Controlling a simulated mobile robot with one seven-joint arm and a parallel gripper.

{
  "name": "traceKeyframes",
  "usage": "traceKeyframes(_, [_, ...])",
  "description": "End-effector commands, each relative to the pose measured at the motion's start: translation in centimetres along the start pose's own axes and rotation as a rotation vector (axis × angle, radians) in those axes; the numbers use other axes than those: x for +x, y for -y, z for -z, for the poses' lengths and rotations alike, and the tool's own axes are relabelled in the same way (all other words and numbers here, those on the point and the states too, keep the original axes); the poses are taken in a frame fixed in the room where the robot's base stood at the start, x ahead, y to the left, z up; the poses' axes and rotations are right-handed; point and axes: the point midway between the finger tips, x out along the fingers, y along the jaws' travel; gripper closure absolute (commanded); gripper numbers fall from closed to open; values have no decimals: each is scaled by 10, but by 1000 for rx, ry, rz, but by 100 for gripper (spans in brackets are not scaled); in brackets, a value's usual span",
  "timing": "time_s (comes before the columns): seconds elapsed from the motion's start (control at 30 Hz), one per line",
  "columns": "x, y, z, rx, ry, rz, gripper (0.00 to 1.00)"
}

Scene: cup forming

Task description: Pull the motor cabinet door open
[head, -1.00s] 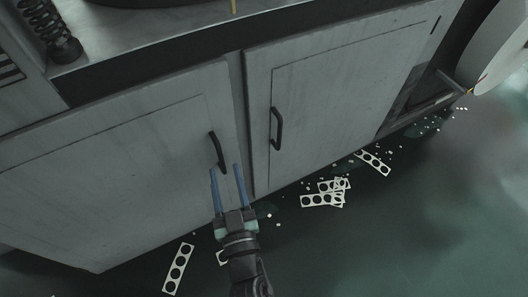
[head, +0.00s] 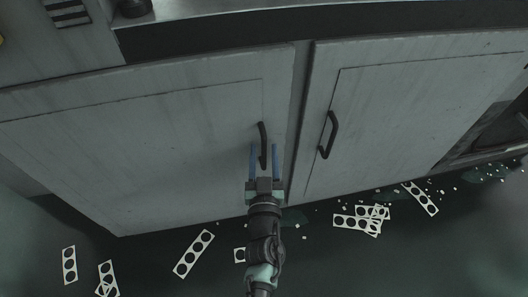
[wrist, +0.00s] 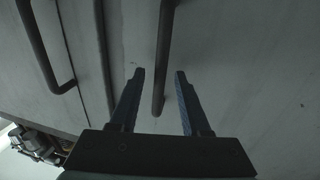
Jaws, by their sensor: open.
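The motor cabinet has two grey doors, both shut. The left door (head: 150,140) carries a dark vertical bar handle (head: 262,146) near its right edge. The right door (head: 400,110) has a similar handle (head: 328,135) near its left edge. My gripper (head: 264,148) is open with blue fingers, in front of the left door's handle. In the wrist view the lower end of that handle (wrist: 162,70) lies between the two fingertips (wrist: 158,74), with gaps on both sides. The other handle (wrist: 45,50) shows at upper left there. Whether the fingers reach past the bar is unclear.
Punched metal strips (head: 193,254) and small scraps lie on the dark floor below the doors. More strips (head: 362,219) lie to the right. A grey top surface (head: 230,10) runs above the doors.

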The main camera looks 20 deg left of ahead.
Motion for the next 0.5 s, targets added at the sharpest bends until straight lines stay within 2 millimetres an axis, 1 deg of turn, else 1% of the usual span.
traceKeyframes(0.03, [4, 0, -1, 0, -1, 1, 53])
traceKeyframes(0.13, [9, 0, 0, 1, -1, 0, 53])
traceKeyframes(0.43, [10, 0, 0, 1, 0, 0, 53])
traceKeyframes(0.5, [10, 0, 0, 1, 0, 0, 66])
